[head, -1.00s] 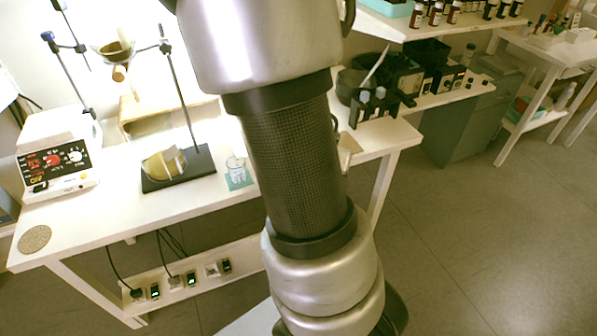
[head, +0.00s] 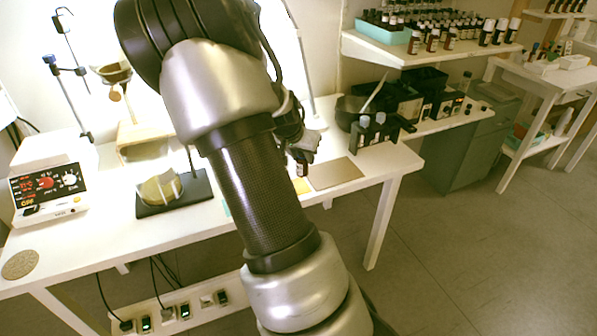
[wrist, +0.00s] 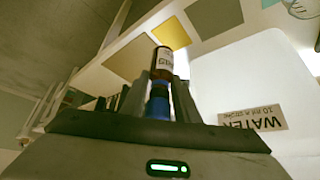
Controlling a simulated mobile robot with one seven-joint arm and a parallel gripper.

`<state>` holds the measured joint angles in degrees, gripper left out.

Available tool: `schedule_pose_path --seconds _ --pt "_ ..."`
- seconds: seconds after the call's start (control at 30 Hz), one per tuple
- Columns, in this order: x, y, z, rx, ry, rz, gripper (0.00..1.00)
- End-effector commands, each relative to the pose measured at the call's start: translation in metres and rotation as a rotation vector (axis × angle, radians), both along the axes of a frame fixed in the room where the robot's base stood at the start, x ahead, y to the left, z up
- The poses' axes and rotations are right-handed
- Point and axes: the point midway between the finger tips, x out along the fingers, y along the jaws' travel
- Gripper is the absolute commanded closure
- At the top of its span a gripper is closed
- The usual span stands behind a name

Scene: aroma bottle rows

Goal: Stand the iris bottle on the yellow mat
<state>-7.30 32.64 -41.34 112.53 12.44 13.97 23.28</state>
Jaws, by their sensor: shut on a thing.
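My gripper (wrist: 160,98) is shut on a small dark bottle (wrist: 161,75) with a white label, read only in part, and blue at its near end. In the wrist view the yellow mat (wrist: 172,34) lies on the white table just beyond the bottle, with nothing seen on it. In the head view my gripper (head: 298,148) is partly hidden by my arm and holds the bottle (head: 302,168) above the table. A sliver of the yellow mat (head: 301,186) shows below it. I cannot tell the exact gap between bottle and mat.
A tan mat (head: 335,174) lies to the right of the yellow one; an olive mat (wrist: 215,17) is on its other side. A bottle rack (head: 372,132) stands behind right. A stand base (head: 173,195) and a hotplate device (head: 48,188) are at left. A "WATER" label (wrist: 250,119) is close by.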

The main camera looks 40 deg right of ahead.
Motion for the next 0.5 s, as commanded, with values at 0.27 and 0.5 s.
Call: schedule_pose_path --seconds 0.27,0.5 --pt "0.022 -0.005 -0.007 0.002 0.001 -0.001 0.95" --pt "0.021 -0.006 -0.02 0.0 0.0 -0.001 0.95"
